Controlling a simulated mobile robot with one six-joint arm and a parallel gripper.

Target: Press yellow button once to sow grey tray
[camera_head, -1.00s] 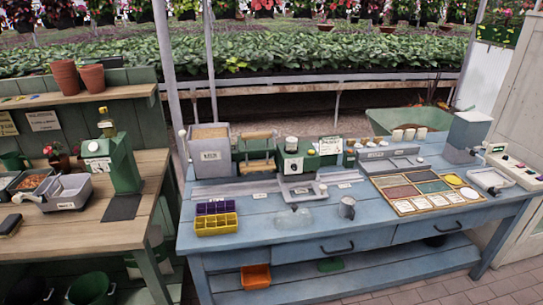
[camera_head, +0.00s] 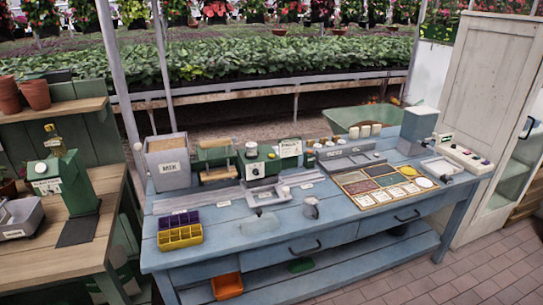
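A pale control box (camera_head: 465,157) with a row of small coloured buttons sits at the right end of the blue table; the button colours are too small to tell apart surely. A light grey tray (camera_head: 443,168) lies just left of it. Another small grey tray (camera_head: 265,193) stands at the table's middle, by the green machine (camera_head: 252,165). My gripper is not in view.
A wooden bench (camera_head: 85,235) stands left. Brick floor (camera_head: 470,265) is free at the front right.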

